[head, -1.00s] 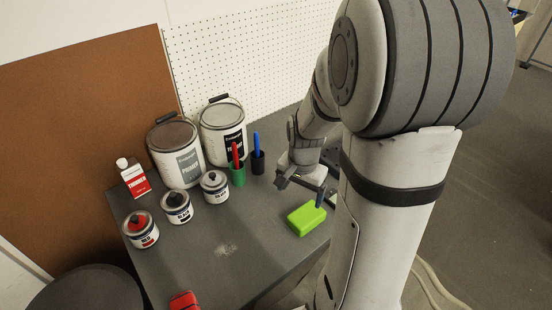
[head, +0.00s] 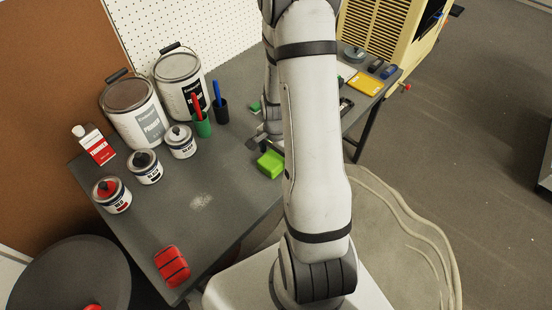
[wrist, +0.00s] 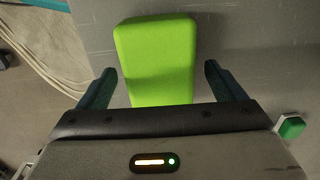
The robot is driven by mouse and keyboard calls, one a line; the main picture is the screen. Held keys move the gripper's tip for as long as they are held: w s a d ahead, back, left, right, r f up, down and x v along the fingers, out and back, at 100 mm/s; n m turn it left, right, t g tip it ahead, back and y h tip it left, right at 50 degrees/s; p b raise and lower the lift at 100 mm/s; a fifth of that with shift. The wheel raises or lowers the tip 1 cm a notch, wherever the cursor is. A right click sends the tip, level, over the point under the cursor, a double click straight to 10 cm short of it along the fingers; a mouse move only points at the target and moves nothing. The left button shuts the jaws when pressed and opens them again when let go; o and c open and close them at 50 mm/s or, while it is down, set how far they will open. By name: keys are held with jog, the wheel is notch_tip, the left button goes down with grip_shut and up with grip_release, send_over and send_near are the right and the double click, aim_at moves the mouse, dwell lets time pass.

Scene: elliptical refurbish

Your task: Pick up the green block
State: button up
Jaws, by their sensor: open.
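The green block (head: 270,164) lies on the grey table near its front edge, partly hidden by my arm in the head view. In the wrist view the green block (wrist: 156,60) is bright and rounded at the corners, and its near end sits between my fingers. My gripper (wrist: 158,88) is open, with one dark finger on each side of the block and a gap on both sides. In the head view my gripper (head: 264,145) is just behind the block, mostly hidden by the arm.
Paint cans (head: 131,108), small tins (head: 145,166) and pen holders (head: 202,125) stand at the left and back of the table (head: 215,228). A red object (head: 172,266) lies at the front left. A yellow item (head: 365,83) lies at the far right. The table's middle is clear.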

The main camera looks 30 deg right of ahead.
aim_at(276, 155)
jog(key=shift+f, duration=0.35)
jog(key=c, duration=1.1)
jog(key=shift+r, duration=0.1)
jog(key=shift+c, duration=0.2)
notch_tip(276, 155, up, 10)
jog(key=shift+f, duration=0.1)
